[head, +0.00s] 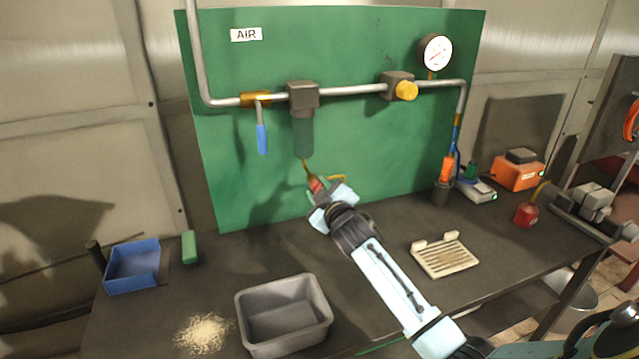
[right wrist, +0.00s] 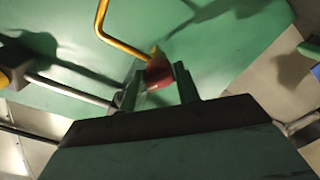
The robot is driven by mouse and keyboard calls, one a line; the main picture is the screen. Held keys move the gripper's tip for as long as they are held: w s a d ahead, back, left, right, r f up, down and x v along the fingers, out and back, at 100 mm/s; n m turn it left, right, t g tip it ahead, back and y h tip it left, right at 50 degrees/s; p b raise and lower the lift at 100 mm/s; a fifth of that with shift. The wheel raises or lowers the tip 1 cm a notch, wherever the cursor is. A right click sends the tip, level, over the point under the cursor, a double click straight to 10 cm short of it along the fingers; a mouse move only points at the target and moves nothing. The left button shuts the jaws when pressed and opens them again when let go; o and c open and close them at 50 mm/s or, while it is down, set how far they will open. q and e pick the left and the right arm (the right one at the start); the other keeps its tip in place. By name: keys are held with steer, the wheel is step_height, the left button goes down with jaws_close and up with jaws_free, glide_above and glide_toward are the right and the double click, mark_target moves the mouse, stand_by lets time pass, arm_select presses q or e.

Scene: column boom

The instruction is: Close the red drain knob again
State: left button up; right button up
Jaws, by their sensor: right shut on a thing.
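The red drain knob (head: 315,185) sits below the dark filter bowl (head: 303,134) on the green AIR panel. My right gripper (head: 320,189) reaches up to it from the lower right. In the right wrist view the red knob (right wrist: 158,74) is between the two fingers of my right gripper (right wrist: 158,84), which are shut on it. The fingers hide part of the knob, and I cannot tell how far it is turned. A yellow bent tube (right wrist: 122,42) runs close by the knob. My left gripper is not in view.
A grey bin (head: 284,344) stands at the bench front, beside spilled granules (head: 203,334). A blue tray (head: 132,268) and green block (head: 189,247) lie left. A slotted cream tray (head: 444,256) is right of my arm. A blue-handled valve (head: 262,138) hangs left of the bowl.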

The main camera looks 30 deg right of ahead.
steer(key=n+p, duration=0.1)
steer(key=n, duration=0.2)
steer(key=shift+r, duration=0.15)
steer(key=shift+n+h+p, duration=0.3)
steer(key=shift+n+p, duration=0.25)
steer(key=shift+n, duration=1.25)
steer(key=o, duration=0.9)
steer(key=shift+o, duration=0.2)
steer(key=v, duration=1.3)
steer(key=shift+s, duration=0.15)
